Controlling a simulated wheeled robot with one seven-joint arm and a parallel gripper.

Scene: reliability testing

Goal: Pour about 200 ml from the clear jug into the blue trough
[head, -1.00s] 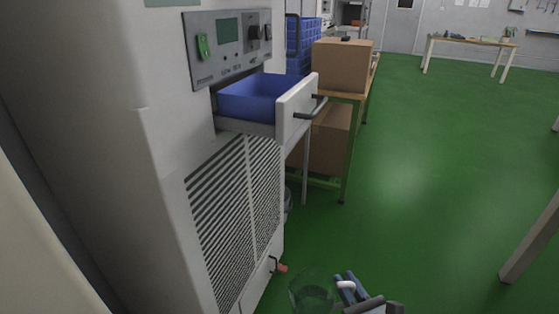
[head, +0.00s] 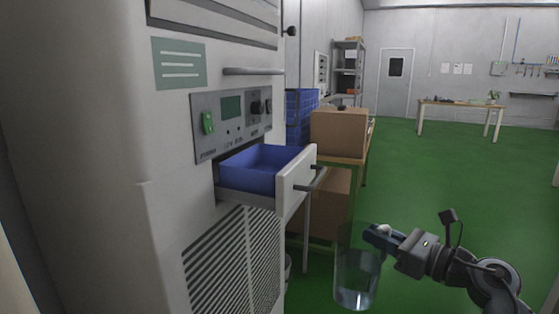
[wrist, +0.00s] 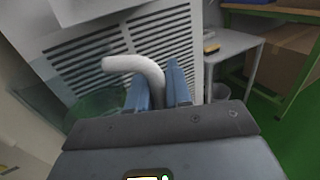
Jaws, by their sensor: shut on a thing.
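The blue trough (head: 233,178) sits in an open drawer of the white machine, in the middle of the head view. The clear jug (head: 356,283) hangs upright in the head view, to the right of and lower than the drawer. My gripper (head: 378,236) is shut on the jug's white handle, which also shows in the wrist view as a curved bar (wrist: 140,66) running between the blue fingers (wrist: 159,88). The jug body (wrist: 98,115) is faint at the left of the wrist view. How much liquid is in it I cannot tell.
The drawer front (head: 298,183) with its dark handle juts out between trough and jug. A control panel (head: 232,122) is above the drawer. A cardboard box (head: 338,132) stands on a bench behind. Green floor (head: 450,180) is open to the right.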

